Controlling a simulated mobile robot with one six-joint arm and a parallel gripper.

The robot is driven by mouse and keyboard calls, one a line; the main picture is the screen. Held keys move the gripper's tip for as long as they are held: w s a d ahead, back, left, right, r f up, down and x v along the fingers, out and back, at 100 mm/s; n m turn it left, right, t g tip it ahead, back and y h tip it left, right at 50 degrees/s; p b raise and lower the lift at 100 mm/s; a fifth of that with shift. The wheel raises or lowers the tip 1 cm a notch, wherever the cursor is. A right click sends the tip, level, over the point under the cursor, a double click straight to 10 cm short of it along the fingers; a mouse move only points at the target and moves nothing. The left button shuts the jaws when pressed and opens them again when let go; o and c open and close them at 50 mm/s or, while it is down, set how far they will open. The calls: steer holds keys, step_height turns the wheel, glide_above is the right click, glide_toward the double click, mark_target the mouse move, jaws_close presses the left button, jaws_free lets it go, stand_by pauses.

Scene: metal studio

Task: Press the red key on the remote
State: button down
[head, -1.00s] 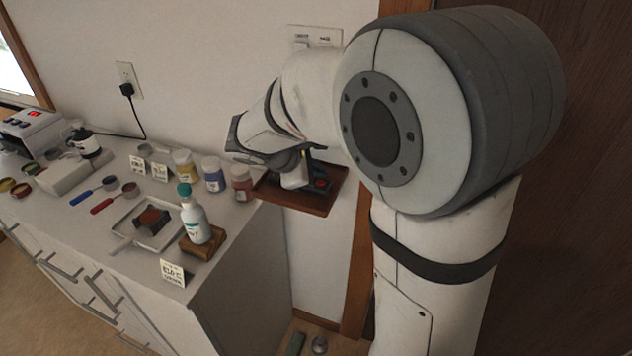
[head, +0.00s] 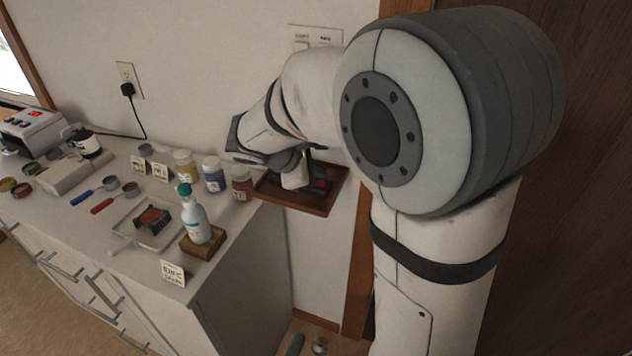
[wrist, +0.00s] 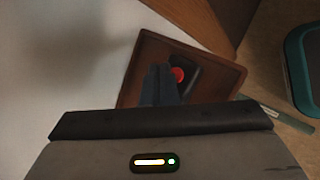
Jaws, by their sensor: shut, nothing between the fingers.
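The remote (wrist: 190,84) is a small black block lying in a brown tray; it also shows in the head view (head: 322,185). Its red key (wrist: 178,74) is round and shows just right of my fingertips in the wrist view. My gripper (wrist: 158,68) is shut and empty, with its dark fingers side by side over the tray. The fingers cover the left part of the remote. I cannot tell whether the fingertips touch it. In the head view my wrist hides part of the tray and remote.
The brown tray (head: 328,203) has raised rims and sits against the wall beside the counter. Several jars, including a red-brown one (head: 241,184), stand close to its left. A teal-capped bottle (head: 195,220) stands on a wooden block nearer the front. A teal-rimmed object (wrist: 300,70) lies at right.

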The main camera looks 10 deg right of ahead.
steer(key=shift+f, duration=0.1)
stand_by(0.3)
steer(key=shift+s+f+b, duration=0.1)
steer(key=shift+f+b, duration=0.3)
steer(key=shift+f, duration=0.2)
stand_by(0.3)
steer(key=shift+r, duration=0.1)
steer(key=shift+r+p, duration=0.4)
steer(key=shift+r, duration=0.2)
steer(key=shift+r, duration=0.1)
step_height(320, 180, up, 6)
steer(key=p, duration=0.4)
steer(key=shift+p, duration=0.35)
stand_by(2.0)
